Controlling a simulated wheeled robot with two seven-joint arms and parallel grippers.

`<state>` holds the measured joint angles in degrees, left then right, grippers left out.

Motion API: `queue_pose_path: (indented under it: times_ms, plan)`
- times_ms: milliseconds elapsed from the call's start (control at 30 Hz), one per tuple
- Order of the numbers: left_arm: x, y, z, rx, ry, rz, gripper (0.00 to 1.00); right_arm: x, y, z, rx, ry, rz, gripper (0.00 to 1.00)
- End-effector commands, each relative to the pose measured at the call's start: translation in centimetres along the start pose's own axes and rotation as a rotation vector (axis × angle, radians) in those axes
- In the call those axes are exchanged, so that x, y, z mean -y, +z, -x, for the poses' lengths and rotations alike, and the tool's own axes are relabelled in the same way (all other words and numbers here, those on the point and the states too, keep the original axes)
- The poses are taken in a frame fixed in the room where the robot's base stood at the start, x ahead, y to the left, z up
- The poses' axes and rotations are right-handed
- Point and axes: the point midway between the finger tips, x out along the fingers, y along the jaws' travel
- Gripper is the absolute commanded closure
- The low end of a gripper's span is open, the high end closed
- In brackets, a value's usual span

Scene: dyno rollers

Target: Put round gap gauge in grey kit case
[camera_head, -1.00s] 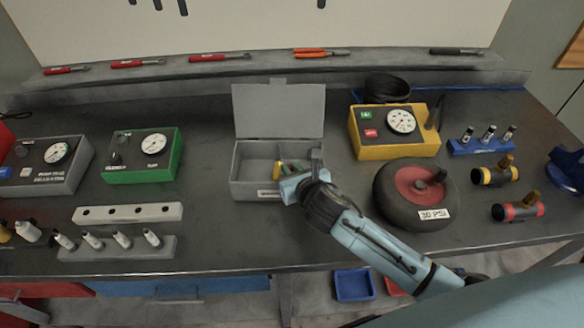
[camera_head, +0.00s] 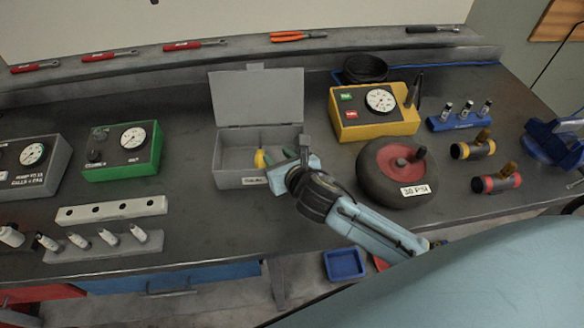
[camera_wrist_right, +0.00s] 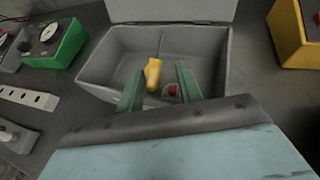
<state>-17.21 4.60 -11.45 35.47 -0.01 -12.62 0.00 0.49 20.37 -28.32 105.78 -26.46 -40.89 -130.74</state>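The grey kit case (camera_head: 240,179) stands on the bench with its lid up; its near wall and divided inside also show in the right wrist view (camera_wrist_right: 106,96). My right gripper (camera_head: 281,155) reaches over its front right part. In the right wrist view its two green fingers (camera_wrist_right: 160,70) are spread and clasp nothing. A yellow piece (camera_wrist_right: 153,74) is inside the case, seen between the fingers. A small red-centred piece (camera_wrist_right: 171,90) shows by the right finger, partly hidden. I cannot tell which piece is the round gap gauge. My left gripper is out of view.
A green gauge box (camera_head: 121,153) is left of the case, a yellow gauge box (camera_head: 372,122) right. A white holed rail (camera_head: 110,211) lies front left. Bare bench lies in front of the case.

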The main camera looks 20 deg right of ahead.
Motion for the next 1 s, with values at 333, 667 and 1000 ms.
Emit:
queue_pose_path:
  times_ms: [333,667,1000]
  plan:
    - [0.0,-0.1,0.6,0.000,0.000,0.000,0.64,0.0,0.0,7.0,0.000,0.001,0.002,0.64]
    - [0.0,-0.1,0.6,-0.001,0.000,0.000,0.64,0.0,0.1,9.1,0.002,-0.001,0.000,0.64]
    - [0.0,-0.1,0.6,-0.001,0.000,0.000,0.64,0.0,0.1,9.1,0.003,-0.001,0.000,0.64]
